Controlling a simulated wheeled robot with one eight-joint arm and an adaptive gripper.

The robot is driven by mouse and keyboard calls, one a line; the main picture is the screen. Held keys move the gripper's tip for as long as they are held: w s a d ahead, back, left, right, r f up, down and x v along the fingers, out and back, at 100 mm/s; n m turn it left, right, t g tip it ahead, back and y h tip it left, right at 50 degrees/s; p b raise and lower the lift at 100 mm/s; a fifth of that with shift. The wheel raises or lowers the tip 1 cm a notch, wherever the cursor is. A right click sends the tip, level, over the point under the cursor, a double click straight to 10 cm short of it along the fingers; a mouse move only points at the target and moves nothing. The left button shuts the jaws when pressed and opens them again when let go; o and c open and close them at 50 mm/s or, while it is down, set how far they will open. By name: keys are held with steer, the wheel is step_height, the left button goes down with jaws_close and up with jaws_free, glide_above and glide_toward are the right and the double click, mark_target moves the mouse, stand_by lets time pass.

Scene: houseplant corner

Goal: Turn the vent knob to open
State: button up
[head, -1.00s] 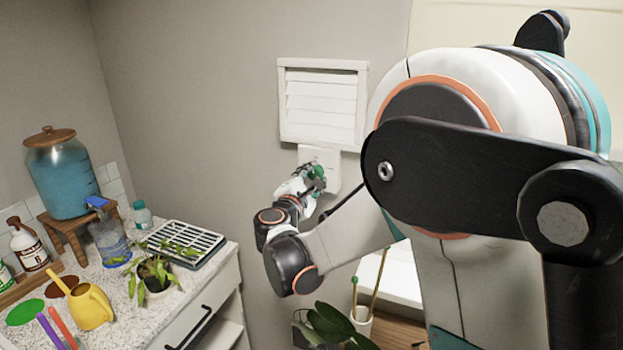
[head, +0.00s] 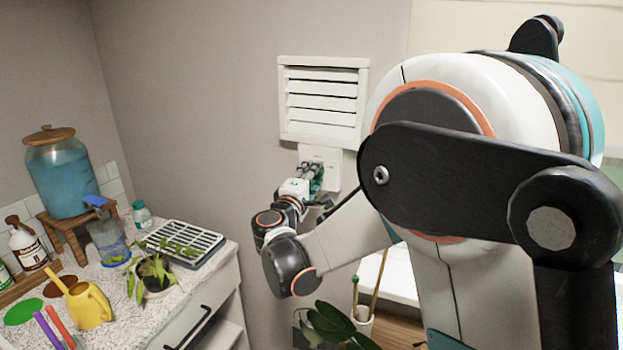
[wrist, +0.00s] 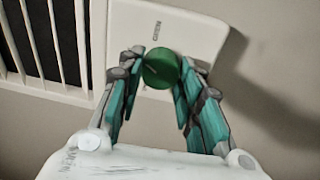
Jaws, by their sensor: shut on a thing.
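The green vent knob (wrist: 161,69) sits on a white wall plate (wrist: 190,25), with a small word printed above it that looks like "OPEN". My gripper (wrist: 158,82) is shut on the knob, one finger at each side of it. In the head view my gripper (head: 310,175) is at the wall plate (head: 332,158), and the knob is mostly hidden behind the fingers. The louvred vent (head: 323,101) is just above the plate, its slats tilted with dark gaps between them. Its slats also show in the wrist view (wrist: 42,40).
A counter at the left holds a blue water dispenser (head: 65,175), a yellow watering can (head: 88,305), a potted plant (head: 155,275) and a drying rack (head: 182,243). A leafy plant (head: 335,325) stands low below my arm. The wall around the vent is bare.

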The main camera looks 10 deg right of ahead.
steer(key=shift+m+h+b, duration=0.35)
steer(key=shift+m+h, duration=0.05)
steer(key=shift+m, duration=3.7)
steer(key=o, duration=1.1)
steer(key=shift+c, duration=0.2)
steer(key=v, duration=1.2)
